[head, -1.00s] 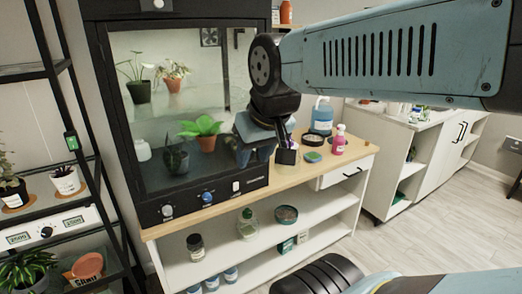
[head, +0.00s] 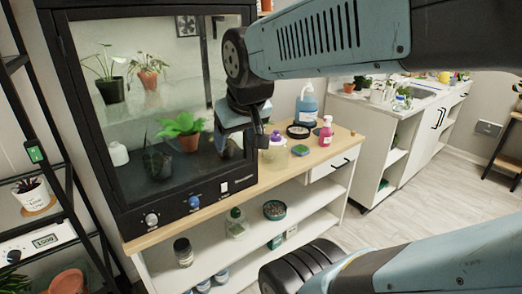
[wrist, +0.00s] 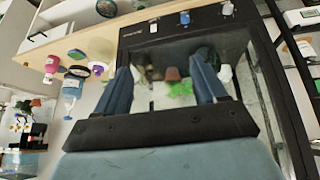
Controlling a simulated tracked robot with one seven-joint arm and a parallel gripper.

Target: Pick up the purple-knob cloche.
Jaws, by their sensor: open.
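The purple-knob cloche (head: 276,152) is a clear, low dome with a purple knob on top. It stands on the wooden bench top just right of the glass cabinet in the head view. It also shows in the wrist view (wrist: 98,68), left of my fingers. My gripper (head: 250,140) hangs in front of the cabinet's right edge, close to the left of the cloche in the picture. In the wrist view, my gripper (wrist: 161,70) has its two fingers wide apart, with only the cabinet front and plants seen between them. It holds nothing.
The glass cabinet (head: 123,215) with potted plants stands close on the left. Near the cloche on the bench are a green-and-yellow sponge (head: 300,150), a dark round dish (head: 298,131), a blue bottle (head: 306,105) and a pink pump bottle (head: 326,131). The bench's front right is bare.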

